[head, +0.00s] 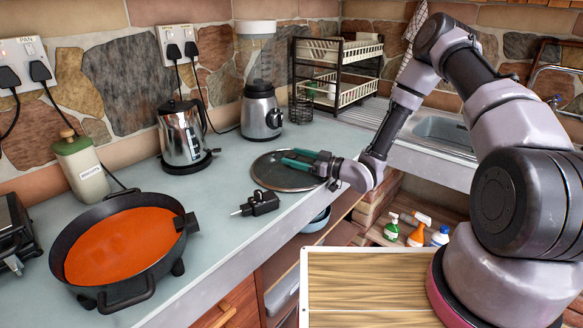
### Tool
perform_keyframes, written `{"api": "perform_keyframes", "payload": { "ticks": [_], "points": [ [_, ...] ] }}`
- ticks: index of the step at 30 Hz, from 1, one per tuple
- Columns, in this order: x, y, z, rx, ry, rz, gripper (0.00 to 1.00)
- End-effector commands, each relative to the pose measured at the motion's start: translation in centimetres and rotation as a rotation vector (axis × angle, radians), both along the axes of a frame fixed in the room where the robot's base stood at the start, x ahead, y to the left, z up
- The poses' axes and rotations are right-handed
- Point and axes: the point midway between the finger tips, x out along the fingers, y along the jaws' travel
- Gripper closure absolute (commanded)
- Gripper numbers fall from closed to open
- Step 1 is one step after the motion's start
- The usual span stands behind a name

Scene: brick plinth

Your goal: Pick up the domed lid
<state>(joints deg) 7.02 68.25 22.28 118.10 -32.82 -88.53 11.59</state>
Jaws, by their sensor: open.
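The domed lid (270,172) is a dark, round, glassy lid with a lighter rim. It lies on the grey-blue counter in the middle of the head view, near the counter's front edge. My gripper (285,157) reaches in from the right, with its green fingers over the right part of the lid. It is open, and nothing shows between the fingers. I cannot tell whether the fingers touch the lid. The gripper and its fingers hide part of the lid's top, and I cannot make out its knob.
A black plug adapter (257,204) lies just in front of the lid. A pan of orange-red liquid (120,250) stands at left front. A kettle (183,135) and a blender (261,110) stand behind. A dish rack (340,75) is at the back. Open counter lies left of the lid.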

Motion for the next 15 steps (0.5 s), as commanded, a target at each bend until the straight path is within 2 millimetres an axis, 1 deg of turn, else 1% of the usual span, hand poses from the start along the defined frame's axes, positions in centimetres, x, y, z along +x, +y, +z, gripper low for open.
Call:
{"api": "perform_keyframes", "payload": {
  "ticks": [1, 2, 3, 5, 6, 7, 8, 15],
  "points": [
    [0.0, -0.01, 0.0, 0.0, 0.0, 0.0, 0.15],
    [0.0, -0.01, 0.0, 0.0, 0.0, 0.0, 0.27],
    [-0.01, -0.02, 0.0, 0.0, 0.0, 0.0, 0.42],
    [-0.01, -0.02, 0.0, 0.0, 0.0, 0.0, 0.65],
    [-0.01, -0.02, 0.0, 0.0, 0.0, 0.0, 0.8],
    [-0.01, -0.03, 0.0, 0.0, 0.0, 0.0, 0.92],
    [-0.01, -0.03, 0.0, 0.0, 0.0, 0.0, 1.0],
    [0.0, 0.01, 0.11, 0.001, -0.003, 0.001, 1.0]
  ]
}}
